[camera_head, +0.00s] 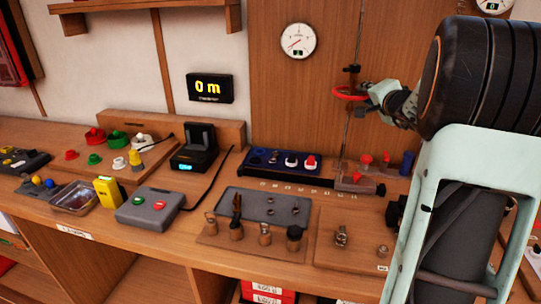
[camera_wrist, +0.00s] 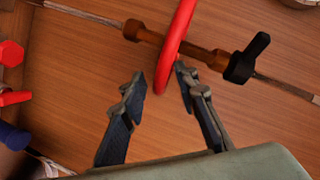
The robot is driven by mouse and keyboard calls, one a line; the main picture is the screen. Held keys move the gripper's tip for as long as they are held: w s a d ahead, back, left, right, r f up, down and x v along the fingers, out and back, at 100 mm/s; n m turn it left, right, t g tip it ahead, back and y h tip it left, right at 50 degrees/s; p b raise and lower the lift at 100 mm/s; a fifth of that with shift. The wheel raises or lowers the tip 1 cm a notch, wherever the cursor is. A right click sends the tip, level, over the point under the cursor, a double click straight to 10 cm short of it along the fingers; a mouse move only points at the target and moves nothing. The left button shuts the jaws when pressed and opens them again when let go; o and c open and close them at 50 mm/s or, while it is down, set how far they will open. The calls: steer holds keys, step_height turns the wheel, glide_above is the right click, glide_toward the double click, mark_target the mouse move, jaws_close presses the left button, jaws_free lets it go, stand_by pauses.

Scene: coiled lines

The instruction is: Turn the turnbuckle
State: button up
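In the head view the line runs vertically in front of the wooden panel, and the red handwheel (camera_head: 346,93) lies roughly flat. My gripper (camera_wrist: 158,82) is open at the wheel's near rim. The rim's end lies between the fingertips, closer to the right one; I cannot tell whether they touch. In the head view my gripper (camera_head: 374,91) reaches the wheel from the right.
A round gauge (camera_head: 298,41) and a black display reading "0 m" (camera_head: 210,87) are on the wall. The bench below holds a blue switch panel (camera_head: 265,160), a grey button box (camera_head: 150,208) and a grey tray (camera_head: 250,204). Red-knobbed fittings (camera_head: 365,160) stand beneath the line.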

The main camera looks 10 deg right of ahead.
steer(key=shift+w+d+r+n+y+p, duration=0.15)
steer(key=shift+n+y+p, duration=0.35)
steer(key=shift+p, duration=1.75)
steer(key=shift+w+d+r+n+y+p, duration=0.1)
steer(key=shift+w+n+y+p, duration=0.3)
steer(key=shift+p, duration=1.8)
steer(key=shift+s+d+r+n+y+p, duration=0.1)
steer(key=shift+n+y+p, duration=0.4)
steer(key=shift+p, duration=1.75)
steer(key=y+p, duration=0.1)
steer(key=p, duration=0.3)
steer(key=shift+y, duration=0.3)
